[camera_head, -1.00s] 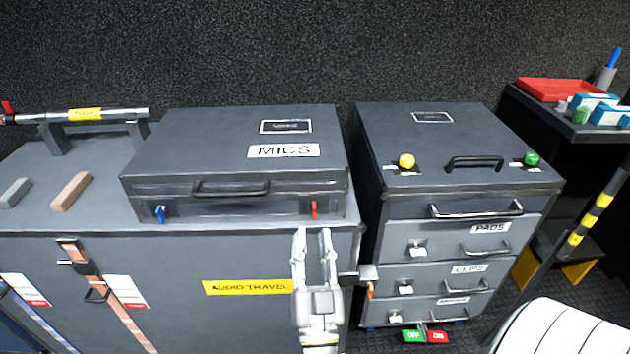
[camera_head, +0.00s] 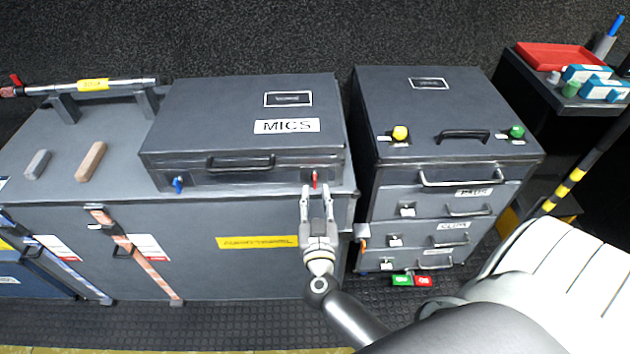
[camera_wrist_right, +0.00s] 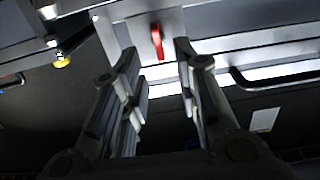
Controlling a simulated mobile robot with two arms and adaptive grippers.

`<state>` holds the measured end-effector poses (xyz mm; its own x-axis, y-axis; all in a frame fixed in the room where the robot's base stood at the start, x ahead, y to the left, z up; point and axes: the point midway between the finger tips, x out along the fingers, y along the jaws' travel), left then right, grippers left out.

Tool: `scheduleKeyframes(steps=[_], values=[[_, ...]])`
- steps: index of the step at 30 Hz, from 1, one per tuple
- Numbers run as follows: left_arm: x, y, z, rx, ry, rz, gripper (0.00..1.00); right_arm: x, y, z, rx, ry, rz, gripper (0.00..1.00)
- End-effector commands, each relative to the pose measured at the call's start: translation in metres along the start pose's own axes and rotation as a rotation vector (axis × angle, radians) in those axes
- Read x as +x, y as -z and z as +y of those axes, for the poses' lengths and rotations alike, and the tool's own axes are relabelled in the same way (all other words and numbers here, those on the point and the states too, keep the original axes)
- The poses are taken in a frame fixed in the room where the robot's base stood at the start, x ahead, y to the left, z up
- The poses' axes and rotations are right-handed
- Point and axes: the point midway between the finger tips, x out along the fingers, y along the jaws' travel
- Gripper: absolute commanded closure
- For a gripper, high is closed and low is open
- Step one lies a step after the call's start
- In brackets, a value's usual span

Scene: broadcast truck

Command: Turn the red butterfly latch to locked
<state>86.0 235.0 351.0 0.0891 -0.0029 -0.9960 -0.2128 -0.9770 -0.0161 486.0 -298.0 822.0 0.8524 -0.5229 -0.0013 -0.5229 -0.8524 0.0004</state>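The red butterfly latch (camera_head: 314,179) is on the front of the dark grey MICS case (camera_head: 210,120), near its right end. It hangs roughly vertical. In the right wrist view the red latch (camera_wrist_right: 157,41) shows between and beyond my open fingers. My right gripper (camera_head: 317,190) is open, just in front of and slightly below the latch, its fingers pointing at it. I see no contact in the right wrist view (camera_wrist_right: 158,62). A blue latch (camera_head: 178,184) is on the left of the same case front. My left gripper is not in view.
The case stands on a large grey trunk (camera_head: 200,270) with a yellow label. A drawer cabinet (camera_head: 450,95) with yellow and green knobs stands close on the right. A brown block (camera_head: 91,161) and a grey block (camera_head: 37,164) lie left of the case.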

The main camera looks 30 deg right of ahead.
Motion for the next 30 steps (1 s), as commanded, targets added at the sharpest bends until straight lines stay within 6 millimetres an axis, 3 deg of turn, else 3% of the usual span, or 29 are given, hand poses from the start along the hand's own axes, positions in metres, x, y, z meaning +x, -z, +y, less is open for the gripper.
scheduleKeyframes(steps=[3, 9, 20, 27, 30], values=[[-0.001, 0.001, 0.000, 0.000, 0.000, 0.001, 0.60, 0.023, 0.001, 0.000, -0.001, 0.000, 0.004, 0.71], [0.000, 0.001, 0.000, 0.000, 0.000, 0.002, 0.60, 0.046, 0.001, 0.000, 0.000, 0.001, 0.002, 0.71], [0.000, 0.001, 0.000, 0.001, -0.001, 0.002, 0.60, 0.052, 0.000, 0.000, 0.000, 0.000, 0.001, 0.71], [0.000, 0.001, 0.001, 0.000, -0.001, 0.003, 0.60, 0.052, 0.000, 0.000, 0.000, 0.000, 0.001, 1.00], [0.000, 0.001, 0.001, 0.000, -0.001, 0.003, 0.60, 0.052, 0.001, 0.000, 0.000, 0.000, 0.002, 1.00]])
